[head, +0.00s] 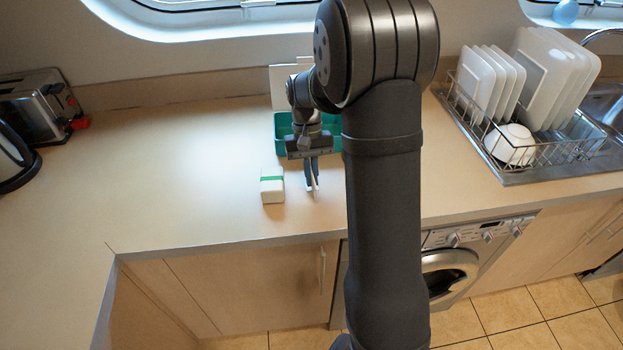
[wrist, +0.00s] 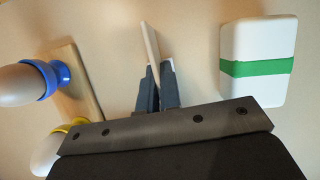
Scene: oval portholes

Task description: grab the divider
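The divider (wrist: 150,42) is a thin pale plate seen almost edge-on in the wrist view. It stands out from between the two dark fingers of my gripper (wrist: 158,82), which are close together on either side of it. In the head view my gripper (head: 312,178) is low over the counter's front part, and a thin pale edge shows at its fingertips. Whether the divider touches the counter is unclear. A teal bin (head: 283,128) is behind my gripper, partly hidden by my arm.
A white box with a green band (wrist: 258,80) stands right of my gripper in the wrist view. Left are a wooden board (wrist: 82,75), blue egg cup (wrist: 56,76) and yellow egg cup (wrist: 62,129), both with eggs.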

